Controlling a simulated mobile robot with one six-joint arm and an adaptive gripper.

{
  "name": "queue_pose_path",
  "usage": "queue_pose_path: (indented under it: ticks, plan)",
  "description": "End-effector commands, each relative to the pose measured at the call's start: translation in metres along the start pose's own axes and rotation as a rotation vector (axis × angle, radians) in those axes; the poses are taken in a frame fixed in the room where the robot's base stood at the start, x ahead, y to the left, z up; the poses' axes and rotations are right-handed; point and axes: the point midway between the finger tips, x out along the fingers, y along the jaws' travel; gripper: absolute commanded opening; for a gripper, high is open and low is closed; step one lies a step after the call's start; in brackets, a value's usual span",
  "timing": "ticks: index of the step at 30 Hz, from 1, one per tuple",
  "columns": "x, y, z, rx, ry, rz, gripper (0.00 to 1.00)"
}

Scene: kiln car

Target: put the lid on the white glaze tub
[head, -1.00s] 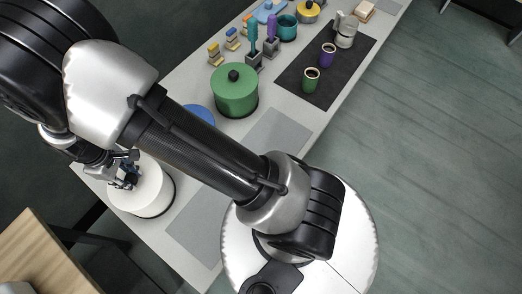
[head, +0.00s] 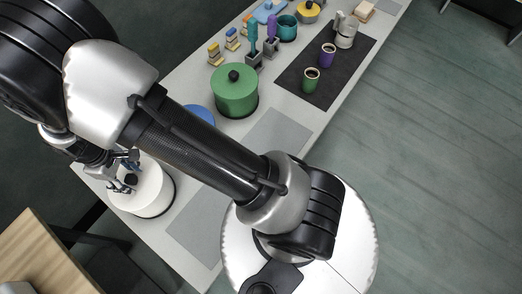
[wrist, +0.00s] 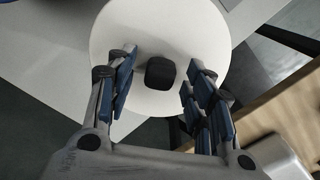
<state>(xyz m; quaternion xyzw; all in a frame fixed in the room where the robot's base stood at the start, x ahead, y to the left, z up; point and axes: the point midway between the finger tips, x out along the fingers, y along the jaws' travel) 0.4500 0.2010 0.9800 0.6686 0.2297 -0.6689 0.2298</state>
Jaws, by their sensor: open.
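The white glaze tub (head: 158,203) stands near the table's lower left end in the head view. A round white lid (wrist: 158,27) with a black knob (wrist: 160,73) covers its top. It looks level, but I cannot make out the seam between lid and tub. My gripper (wrist: 160,68) is open, with one blue-padded finger on each side of the knob and a visible gap to both. In the head view, my gripper (head: 126,175) is over the lid, and the knob (head: 131,179) shows between its fingers. My arm hides part of the table beside the tub.
A green lidded pot (head: 235,95) stands farther along the table, with a blue round thing (head: 201,114) partly hidden by my arm. Cups (head: 311,80) stand on a dark mat (head: 302,98). A wooden surface (head: 45,255) is at lower left. Grey mats (head: 275,138) lie bare.

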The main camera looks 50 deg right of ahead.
Motion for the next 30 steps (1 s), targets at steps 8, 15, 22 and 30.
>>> queue_pose_path:
  ticks: [8, 15, 22, 30]
  plan:
    - [-0.013, 0.0, 0.0, 0.0, 0.001, 0.0, 0.48]
    - [-0.022, 0.0, 0.0, 0.0, 0.001, 0.0, 0.48]
    - [-0.032, 0.0, 0.0, 0.0, 0.001, 0.0, 0.48]
    - [-0.042, 0.0, 0.0, 0.0, 0.0, 0.0, 0.48]
